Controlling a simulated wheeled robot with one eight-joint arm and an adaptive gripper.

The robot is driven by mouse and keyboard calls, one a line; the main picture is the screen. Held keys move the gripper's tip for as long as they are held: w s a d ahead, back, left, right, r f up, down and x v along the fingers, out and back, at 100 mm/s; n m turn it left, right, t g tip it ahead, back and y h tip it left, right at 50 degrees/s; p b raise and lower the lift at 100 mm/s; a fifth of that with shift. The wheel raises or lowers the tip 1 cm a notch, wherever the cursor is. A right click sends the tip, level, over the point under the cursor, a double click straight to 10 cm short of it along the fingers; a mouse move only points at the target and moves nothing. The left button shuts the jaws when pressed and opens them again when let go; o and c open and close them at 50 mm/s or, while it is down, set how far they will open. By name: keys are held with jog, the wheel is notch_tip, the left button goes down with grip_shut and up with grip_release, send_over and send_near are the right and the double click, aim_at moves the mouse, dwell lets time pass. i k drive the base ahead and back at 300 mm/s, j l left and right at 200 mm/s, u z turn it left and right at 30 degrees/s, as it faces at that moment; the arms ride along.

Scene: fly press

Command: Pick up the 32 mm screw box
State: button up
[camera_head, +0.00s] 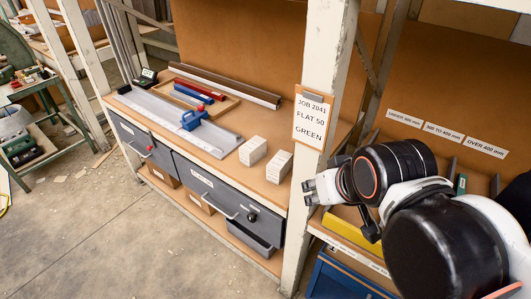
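Two small white boxes stand side by side on the wooden bench top (305,153). One is the left box (252,151), and the other is the right box (279,167), nearer the front edge. Any print on them is too small to read, so I cannot tell which is the 32 mm screw box. My gripper (308,192) is right of the boxes and apart from both, in front of the white post. Its two fingertips look apart, with nothing seen between them.
A white post (325,90) with a clipboard (313,115) reading "JOB 2041 FLAT 50 GREEN" stands close behind my gripper. Left on the bench are a blue-handled tool on a metal plate (192,119) and a tray (205,90). Grey drawers (220,195) are below. Labelled bays are at right.

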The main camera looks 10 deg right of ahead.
aim_at(253, 150)
jog(key=j+z, duration=0.4)
jog(key=i+j+z, duration=0.1)
jog(key=j+z, duration=0.15)
jog(key=z, duration=0.15)
jog(key=j+z, duration=0.4)
jog(key=k+j, duration=0.1)
jog(key=j, duration=0.35)
jog(key=j+z, duration=0.15)
jog(key=j, duration=0.3)
jog(key=k+j, duration=0.2)
jog(key=j, duration=0.2)
jog(key=k+j+z, duration=0.15)
jog(key=j, duration=0.7)
jog(key=k+j+z, duration=0.1)
jog(key=j, duration=0.3)
jog(key=k, duration=0.1)
